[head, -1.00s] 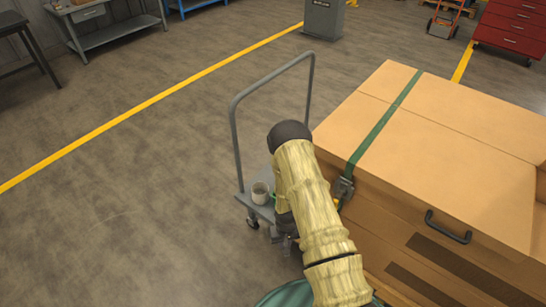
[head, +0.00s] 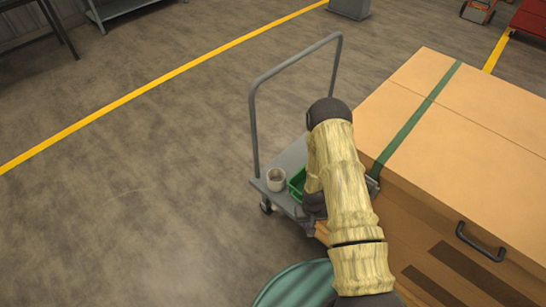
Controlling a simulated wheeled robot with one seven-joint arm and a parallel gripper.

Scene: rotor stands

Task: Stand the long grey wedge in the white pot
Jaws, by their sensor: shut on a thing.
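The white pot (head: 276,181) stands upright on the grey deck of a platform cart (head: 293,157), near its left edge. It looks like a small open cup, and I see no wedge standing in it. My arm, in a pale yellow sleeve, bends over the cart's right part. Its lower section, with a dark grey part at the end, comes down to the right of the pot. The jaws of my gripper are hidden behind my arm. The long grey wedge is not visible in this view.
A green bin (head: 297,184) is on the cart right of the pot, partly hidden by my arm. The cart's tall handle (head: 254,125) rises behind. A large strapped crate (head: 480,145) blocks the right. A round teal top (head: 295,287) is in front. The floor at left is clear.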

